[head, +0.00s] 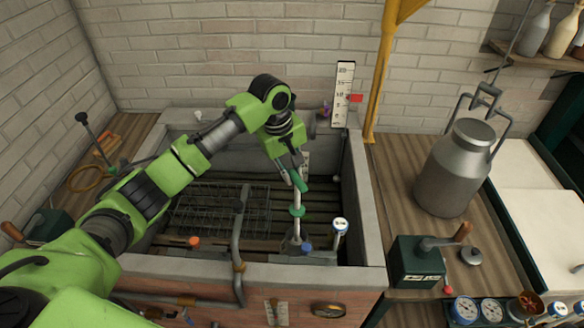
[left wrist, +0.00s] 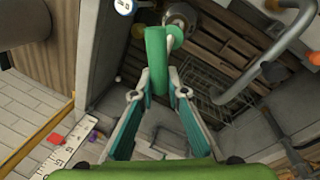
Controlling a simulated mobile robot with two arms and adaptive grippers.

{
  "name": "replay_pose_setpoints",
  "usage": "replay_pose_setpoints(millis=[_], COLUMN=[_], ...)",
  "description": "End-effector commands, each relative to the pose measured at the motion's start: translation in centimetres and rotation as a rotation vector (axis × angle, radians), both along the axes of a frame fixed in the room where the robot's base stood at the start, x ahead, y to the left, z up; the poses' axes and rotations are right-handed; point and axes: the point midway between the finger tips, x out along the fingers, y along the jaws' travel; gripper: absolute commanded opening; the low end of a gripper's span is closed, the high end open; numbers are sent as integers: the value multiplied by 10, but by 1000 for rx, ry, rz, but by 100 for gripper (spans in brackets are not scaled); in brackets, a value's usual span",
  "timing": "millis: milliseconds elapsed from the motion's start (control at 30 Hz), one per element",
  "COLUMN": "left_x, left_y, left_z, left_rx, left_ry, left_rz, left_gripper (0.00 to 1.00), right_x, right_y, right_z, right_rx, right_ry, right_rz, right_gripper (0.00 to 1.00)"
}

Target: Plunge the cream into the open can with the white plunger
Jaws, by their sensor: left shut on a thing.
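My left gripper (head: 291,176) is shut on the green handle (head: 301,182) of a white-shafted plunger inside the stone basin. The plunger's white shaft (head: 297,200) runs down nearly upright through a green disc (head: 296,212) to a small metal can (head: 293,244) low in the basin. In the left wrist view, the gripper's fingers (left wrist: 156,88) close around the green handle (left wrist: 156,62), with the round can mouth (left wrist: 180,16) beyond it. I cannot tell how deep the plunger's lower end sits, and no cream is visible. My right gripper is not in view.
The stone basin rim (head: 359,190) surrounds the work. A wire rack (head: 215,210) and bent pipe (head: 238,235) lie left of the plunger. A white-topped post (head: 341,226) stands close right. A large lidded milk can (head: 452,170) and green crank box (head: 417,262) stand on the right counter.

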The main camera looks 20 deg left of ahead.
Motion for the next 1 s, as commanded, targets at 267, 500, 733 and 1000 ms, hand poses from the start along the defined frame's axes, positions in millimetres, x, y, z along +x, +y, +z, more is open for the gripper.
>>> replay_pose_setpoints(millis=[267, 500, 733, 1000], left_x=[0, 0, 0, 0], left_y=[-1, 0, 0, 0], left_z=[-17, -31, -36, -38], left_rx=[0, 0, 1, 0], left_ry=[0, 1, -1, 0], left_rz=[-1, 0, 0, 0], left_gripper=[0, 0, 0, 0], right_x=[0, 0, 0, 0], right_y=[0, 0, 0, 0], right_z=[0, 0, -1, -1], right_rx=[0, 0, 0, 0], right_ry=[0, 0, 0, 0], right_rz=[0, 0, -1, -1], right_gripper=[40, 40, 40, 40])
